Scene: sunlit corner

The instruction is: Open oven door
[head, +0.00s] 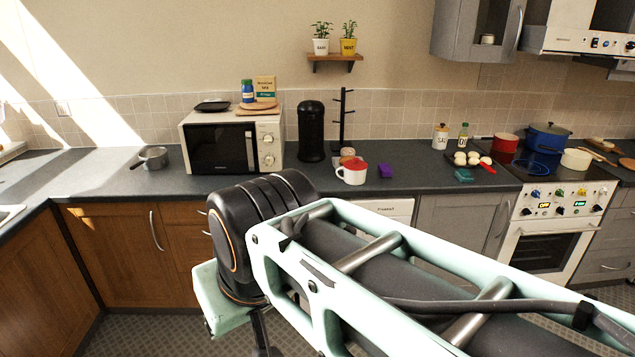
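The white oven (561,208) is built into the counter at the far right of the head view, under the black hob. Its front panel has knobs and small lit displays. The oven door (541,251) has a dark window and a pale handle bar across its top; it looks shut. My arm crosses the lower right of the view and hides part of the area below the oven. The arm bends at a black joint in the lower middle, left of the oven. My gripper does not show, so its state and place cannot be seen.
Pots, including a blue pot (546,137) and a red pot (505,148), stand on the hob. Grey cabinets (461,219) flank the oven.

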